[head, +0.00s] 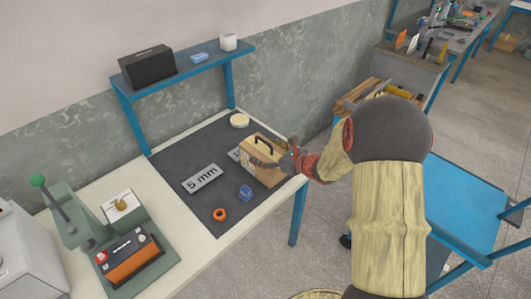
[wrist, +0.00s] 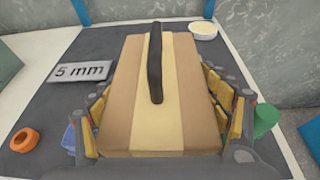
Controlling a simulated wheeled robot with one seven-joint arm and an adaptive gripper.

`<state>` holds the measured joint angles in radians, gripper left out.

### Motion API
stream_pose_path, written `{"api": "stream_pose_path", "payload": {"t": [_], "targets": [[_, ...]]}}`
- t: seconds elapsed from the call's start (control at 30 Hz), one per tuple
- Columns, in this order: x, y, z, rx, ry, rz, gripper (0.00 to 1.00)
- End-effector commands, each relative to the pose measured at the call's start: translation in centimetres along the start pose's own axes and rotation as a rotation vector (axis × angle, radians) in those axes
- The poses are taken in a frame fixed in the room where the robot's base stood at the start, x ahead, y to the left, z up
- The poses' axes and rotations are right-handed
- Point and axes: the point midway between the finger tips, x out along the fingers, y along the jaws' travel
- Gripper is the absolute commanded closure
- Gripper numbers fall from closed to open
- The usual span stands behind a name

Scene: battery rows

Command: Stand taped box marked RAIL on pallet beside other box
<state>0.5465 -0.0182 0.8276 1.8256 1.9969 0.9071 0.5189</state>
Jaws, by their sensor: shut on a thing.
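A tan cardboard box (head: 258,168) with a pale tape strip and a black handle stands on the dark mat near the bench's right edge. In the wrist view the box (wrist: 120,95) fills the middle, its top strip and handle facing me. Dark marks show on its side in the head view, but I cannot read them. My gripper (head: 272,160) is shut on the box, with the fingers (wrist: 160,112) along its two sides. I cannot make out a pallet or a second box for certain.
On the mat (head: 205,150) lie a "5 mm" plate (head: 202,179), a blue part (head: 245,192), an orange ring (head: 220,214) and a white round dish (head: 239,120). A shelf (head: 185,72) stands behind. A blue platform (head: 465,210) is at the right, partly behind my arm.

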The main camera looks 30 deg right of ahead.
Motion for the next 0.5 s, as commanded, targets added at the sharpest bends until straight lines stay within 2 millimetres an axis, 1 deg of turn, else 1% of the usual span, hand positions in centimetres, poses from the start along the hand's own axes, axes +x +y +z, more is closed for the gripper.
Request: {"api": "stream_pose_path", "payload": {"t": [0.07, 0.1, 0.4, 0.5], "targets": [[0.07, -0.13, 0.24, -0.004, -0.007, -0.001, 0.84], [0.07, 0.01, -0.20, 0.000, 0.000, 0.000, 0.21], [0.06, 0.01, -0.18, 0.000, 0.000, 0.000, 0.04], [0.06, 0.01, -0.19, 0.000, 0.001, 0.000, 0.04]]}}
